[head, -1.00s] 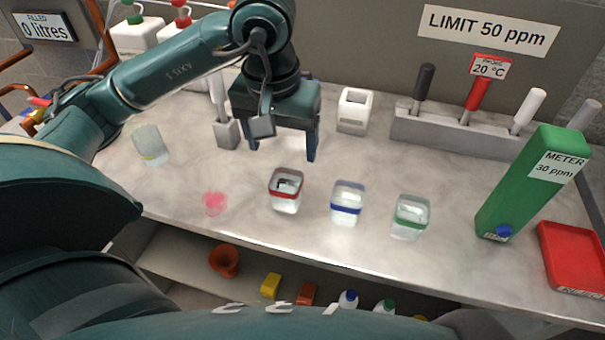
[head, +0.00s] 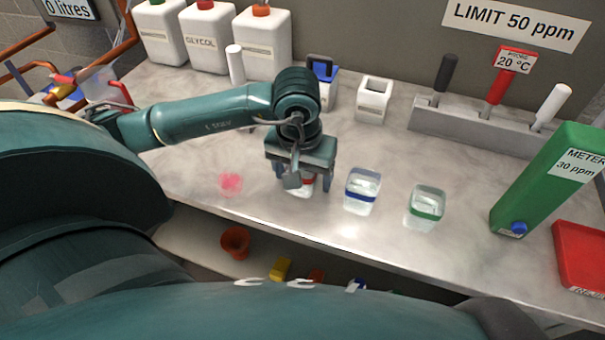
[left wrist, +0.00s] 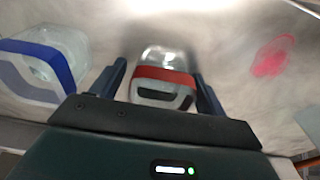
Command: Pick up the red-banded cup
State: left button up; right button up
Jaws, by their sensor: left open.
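The red-banded cup (head: 307,182) stands on the grey bench, mostly hidden behind my left gripper in the head view. In the left wrist view the red-banded cup (left wrist: 163,78) is clear, with its red band facing the camera. My left gripper (head: 302,190) is open and directly over the cup. In the left wrist view the fingers of my left gripper (left wrist: 160,85) stand one on each side of the cup, with a small gap showing at each side. My right gripper is not in view.
A blue-banded cup (head: 362,190) stands close to the right, and a green-banded cup (head: 425,207) farther right. A pink stain (head: 230,184) marks the bench on the left. A green meter (head: 545,185) and red tray (head: 582,262) are at the right. White jugs (head: 208,38) stand at the back.

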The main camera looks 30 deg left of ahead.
pick_arm(q)
jog(key=shift+c, duration=0.4)
jog(key=c, duration=1)
jog(key=shift+c, duration=0.2)
jog(key=shift+r, duration=0.1)
